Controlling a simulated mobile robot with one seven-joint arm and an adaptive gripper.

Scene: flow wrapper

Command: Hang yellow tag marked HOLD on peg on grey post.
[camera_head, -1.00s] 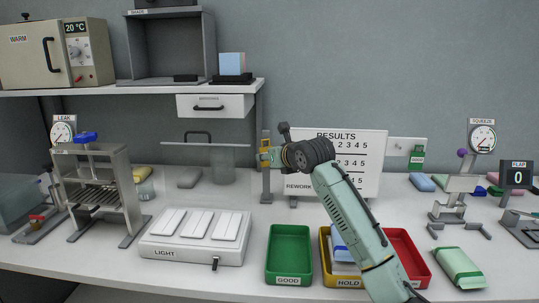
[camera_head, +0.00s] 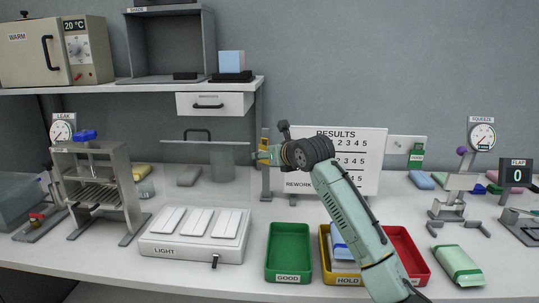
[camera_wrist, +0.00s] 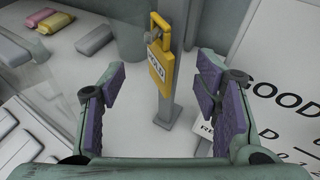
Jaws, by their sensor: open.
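The yellow tag (camera_wrist: 159,66) marked HOLD hangs on the peg near the top of the grey post (camera_wrist: 168,110), its face towards the wrist camera. Its narrow upper part is at the peg. In the head view the tag (camera_head: 265,141) is a small yellow patch at the post (camera_head: 265,184). My gripper (camera_wrist: 160,80) is open, with purple pads well apart on either side of the tag, and no pad touches it in the wrist view. In the head view my gripper (camera_head: 262,154) is beside the post and partly covers it.
The white results board (camera_head: 355,180) stands close right of the post. A clear jar (camera_head: 222,165) is to its left. The green GOOD tray (camera_head: 289,230), yellow HOLD tray (camera_head: 326,265) and red tray (camera_head: 415,260) are in front. The light box (camera_head: 190,252) is front left.

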